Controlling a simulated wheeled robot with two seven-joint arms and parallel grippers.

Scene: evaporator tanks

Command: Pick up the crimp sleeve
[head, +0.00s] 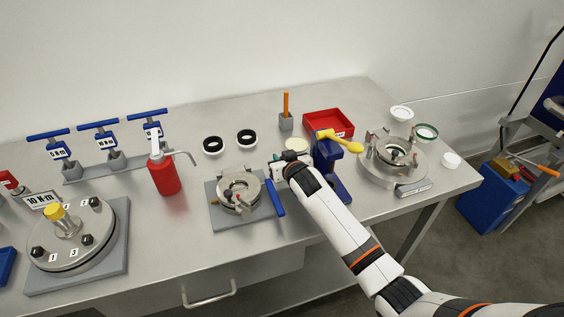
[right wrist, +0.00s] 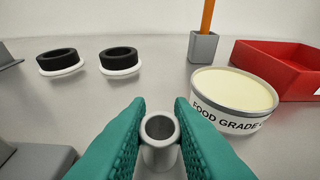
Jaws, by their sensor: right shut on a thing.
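The crimp sleeve (right wrist: 160,154) is a small hollow grey metal cylinder, seen in the right wrist view with its open top end towards the camera. My right gripper (right wrist: 158,110) has its green padded fingers on either side of it and is shut on it. The sleeve looks upright; whether its lower end touches the table is hidden. In the head view my right gripper (head: 283,167) is over the middle of the table, and the sleeve is hidden there. My left gripper is not in view.
A food grade tin (right wrist: 234,103) stands just right of the sleeve. A red tray (head: 328,122), a grey block with an orange rod (head: 286,120) and two black rings (head: 213,145) are behind. A blue press (head: 327,158) stands close right, a clamp fixture (head: 238,193) left.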

